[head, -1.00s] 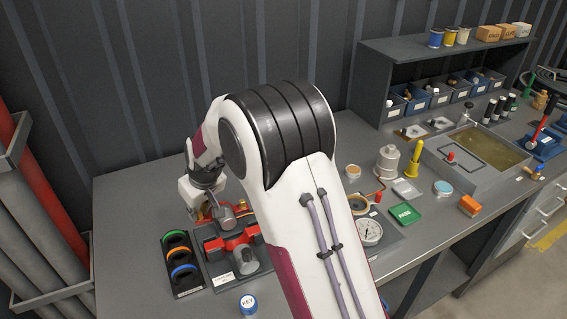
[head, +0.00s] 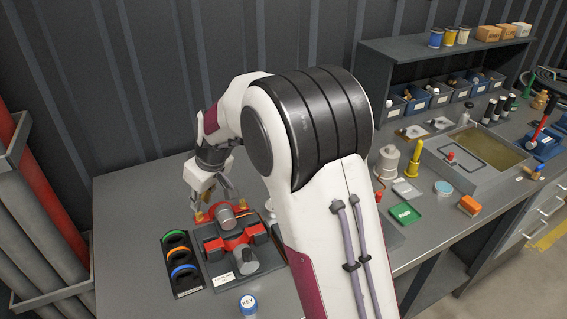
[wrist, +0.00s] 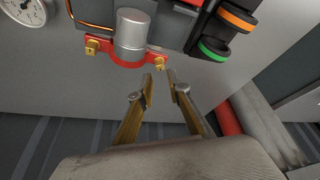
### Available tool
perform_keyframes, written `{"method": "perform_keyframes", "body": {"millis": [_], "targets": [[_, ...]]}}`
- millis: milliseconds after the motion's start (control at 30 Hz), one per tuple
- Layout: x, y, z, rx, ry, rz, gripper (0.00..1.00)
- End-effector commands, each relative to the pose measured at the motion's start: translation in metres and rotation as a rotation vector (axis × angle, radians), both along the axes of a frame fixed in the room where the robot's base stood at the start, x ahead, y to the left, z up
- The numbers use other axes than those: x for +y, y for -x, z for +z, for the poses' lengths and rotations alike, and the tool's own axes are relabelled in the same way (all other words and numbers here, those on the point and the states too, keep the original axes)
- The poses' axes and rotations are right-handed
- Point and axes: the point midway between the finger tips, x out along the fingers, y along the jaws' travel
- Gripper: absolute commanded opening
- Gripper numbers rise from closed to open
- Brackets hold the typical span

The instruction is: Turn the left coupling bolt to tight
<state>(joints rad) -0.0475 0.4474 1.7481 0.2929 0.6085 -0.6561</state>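The pump coupling shows in the head view as a red clamp (head: 240,238) with a grey cylinder (head: 228,218). Its left bolt is a small brass head (head: 198,217) at the left end of the red flange. In the wrist view the picture is turned, and this bolt (wrist: 159,63) is at the right end of the flange. The other brass bolt (wrist: 92,46) is at the other end. My gripper (wrist: 159,80) has its two fingers apart with nothing between them. The fingertips are close to the left bolt and appear apart from it.
A rack of green, orange and blue rings (head: 178,262) stands left of the coupling. A pressure gauge (wrist: 24,10) shows in the wrist view. The bench behind and left is clear, up to the dark wall.

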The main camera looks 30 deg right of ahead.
Motion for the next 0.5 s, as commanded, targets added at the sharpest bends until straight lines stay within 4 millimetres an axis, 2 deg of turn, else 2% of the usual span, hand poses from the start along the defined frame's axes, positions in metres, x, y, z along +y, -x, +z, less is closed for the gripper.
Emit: {"method": "perform_keyframes", "body": {"millis": [133,500], "targets": [[-0.004,0.006,0.018,-0.002,0.001,0.000,0.17],[-0.028,0.018,0.007,0.023,0.075,-0.061,0.17]]}}
